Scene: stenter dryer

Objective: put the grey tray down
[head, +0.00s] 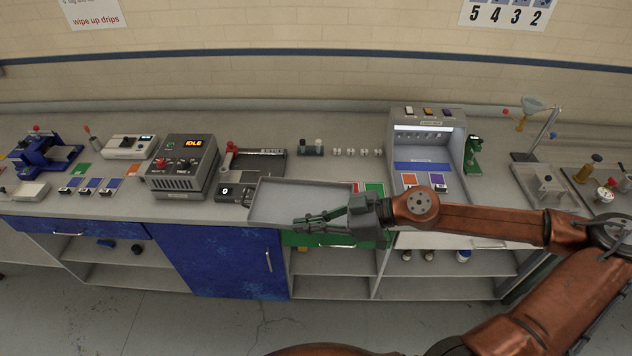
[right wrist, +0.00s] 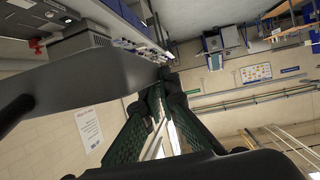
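The grey tray (head: 282,200), shallow and rectangular, shows in the middle of the head view, across the counter's front edge. It looks level, but I cannot tell whether its underside touches the counter. My right gripper (head: 306,222) comes in from the right at the tray's front rim, its fingers pointing left. In the right wrist view the tray is the large grey surface (right wrist: 90,85) at left. The green fingers (right wrist: 165,92) close together at its edge, shut on the rim; the contact itself is partly hidden. My left gripper is not in view.
A grey box with an IDLE display (head: 183,165) stands left of the tray. A device with a red-knobbed lever (head: 230,158) is behind it. A lit booth (head: 428,150) stands to the right. Red and green mats (head: 374,188) lie beside the tray. Bare counter shows behind it.

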